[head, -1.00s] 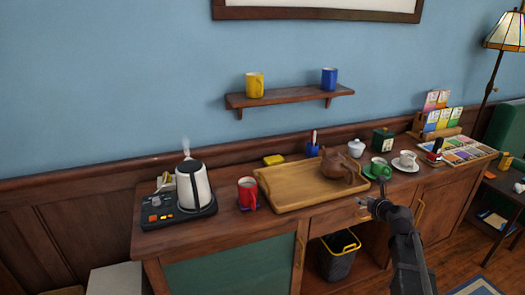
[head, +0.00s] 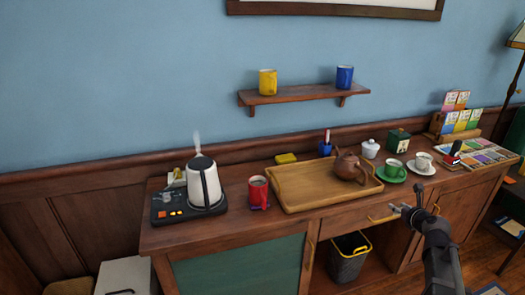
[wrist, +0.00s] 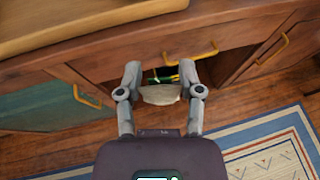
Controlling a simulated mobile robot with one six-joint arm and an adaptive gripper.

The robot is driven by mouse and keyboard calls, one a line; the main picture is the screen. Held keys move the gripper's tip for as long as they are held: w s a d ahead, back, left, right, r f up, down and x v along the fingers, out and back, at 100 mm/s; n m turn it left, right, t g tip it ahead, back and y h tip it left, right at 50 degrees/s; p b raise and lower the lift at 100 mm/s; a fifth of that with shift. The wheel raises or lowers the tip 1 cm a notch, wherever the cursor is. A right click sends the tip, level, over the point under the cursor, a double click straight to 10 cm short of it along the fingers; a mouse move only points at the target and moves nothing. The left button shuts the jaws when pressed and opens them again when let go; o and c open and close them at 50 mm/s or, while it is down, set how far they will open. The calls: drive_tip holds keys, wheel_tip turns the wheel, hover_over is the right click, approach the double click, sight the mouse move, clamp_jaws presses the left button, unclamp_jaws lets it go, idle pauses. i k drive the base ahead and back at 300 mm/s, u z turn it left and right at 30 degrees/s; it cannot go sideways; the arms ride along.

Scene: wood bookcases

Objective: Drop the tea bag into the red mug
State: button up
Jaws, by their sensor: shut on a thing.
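The red mug (head: 258,193) stands upright on the wooden sideboard, between the kettle and the tray. Its open top shows; I cannot make out its contents. My gripper (head: 407,210) is in front of the sideboard's drawer, well to the right of the mug and apart from it. In the wrist view my gripper (wrist: 160,92) is shut on a pale tea bag (wrist: 160,96), held flat between the two fingertips. The tea bag is too small to make out in the head view. The mug is not in the wrist view.
A steaming white kettle (head: 203,184) stands left of the mug. A wooden tray (head: 290,194) with a brown teapot (head: 348,167) is to its right. A green cup (head: 393,168) and a white cup (head: 423,160) stand farther right. A waste bin (head: 350,260) sits below.

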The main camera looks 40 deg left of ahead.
sight(256, 199)
drive_tip(key=z, duration=0.05)
drive_tip(key=k, duration=1.5)
drive_tip(key=u, duration=0.65)
drive_tip(key=i, duration=1)
